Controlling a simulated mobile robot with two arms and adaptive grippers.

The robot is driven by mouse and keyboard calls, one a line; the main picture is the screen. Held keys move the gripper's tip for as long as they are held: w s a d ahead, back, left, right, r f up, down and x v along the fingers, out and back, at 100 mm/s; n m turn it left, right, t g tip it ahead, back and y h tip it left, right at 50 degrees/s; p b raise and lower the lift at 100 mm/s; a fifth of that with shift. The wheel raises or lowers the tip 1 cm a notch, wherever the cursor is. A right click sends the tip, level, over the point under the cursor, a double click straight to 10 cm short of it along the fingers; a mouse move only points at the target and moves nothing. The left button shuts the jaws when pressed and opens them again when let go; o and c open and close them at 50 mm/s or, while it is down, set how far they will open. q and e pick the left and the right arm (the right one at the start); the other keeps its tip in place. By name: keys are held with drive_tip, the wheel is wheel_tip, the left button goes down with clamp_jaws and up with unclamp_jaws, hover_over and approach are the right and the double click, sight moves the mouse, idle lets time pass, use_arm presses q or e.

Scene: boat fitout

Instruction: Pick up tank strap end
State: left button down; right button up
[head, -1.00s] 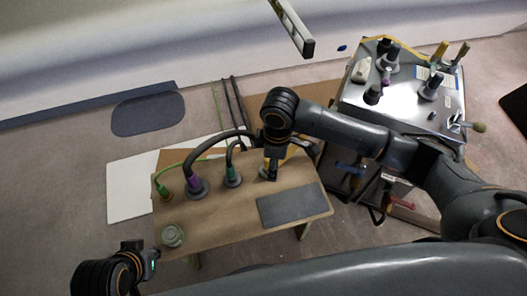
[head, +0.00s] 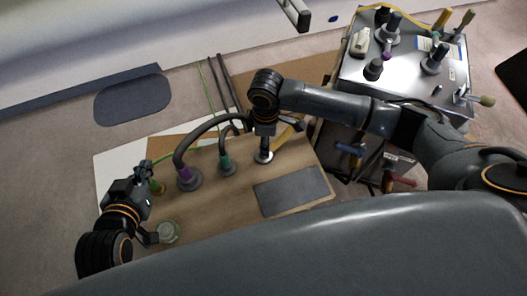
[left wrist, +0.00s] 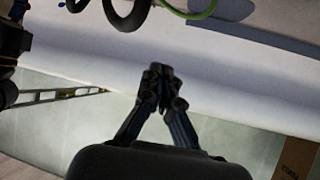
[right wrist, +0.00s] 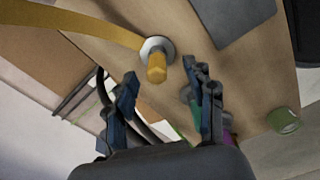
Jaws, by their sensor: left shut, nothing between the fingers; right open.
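A yellow strap (right wrist: 88,24) shows in the right wrist view, running in from the upper left. Close to it a yellow plug-like end (right wrist: 157,68) stands in a pale round holder on the wooden table; I cannot tell whether the two join. My right gripper (right wrist: 166,92) is open, with its fingers either side of and short of the yellow end, touching nothing visible. In the head view the right gripper (head: 266,140) is over the holder and partly hides it. My left gripper (head: 145,172) is over the table's left side; the left wrist view shows its fingers (left wrist: 160,85) shut and empty.
The wooden table (head: 225,210) also bears a purple-collared hose (head: 184,172), a teal-collared hose (head: 226,163), a green-capped jar (head: 168,232) and a grey mat (head: 290,190). A metal-topped cart (head: 405,75) with tools stands at the back right.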

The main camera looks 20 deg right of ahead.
drive_tip(key=shift+f, duration=0.85)
drive_tip(key=shift+w+a+f+b, duration=0.1)
drive_tip(key=shift+w+f+b, duration=0.05)
drive_tip(key=shift+f+b, duration=0.45)
drive_tip(key=shift+w+f+b, duration=0.15)
drive_tip(key=shift+f+b, duration=0.3)
drive_tip(key=shift+f, duration=0.2)
wheel_tip(320, 180, down, 2)
drive_tip(key=shift+w+f+b, duration=0.1)
drive_tip(key=shift+f+b, duration=0.05)
drive_tip(key=shift+b, duration=0.4)
use_arm(q)
drive_tip(key=w+d+r+t+h, duration=0.1)
drive_tip(key=r+t, duration=0.3)
drive_tip(key=r, duration=0.3)
drive_tip(key=w+d+r+t+h, duration=0.2)
drive_tip(key=r+t, duration=0.3)
drive_tip(key=r, duration=0.2)
drive_tip(key=shift+w+r, duration=0.15)
drive_tip(key=shift+r, duration=0.15)
use_arm(e)
clamp_jaws()
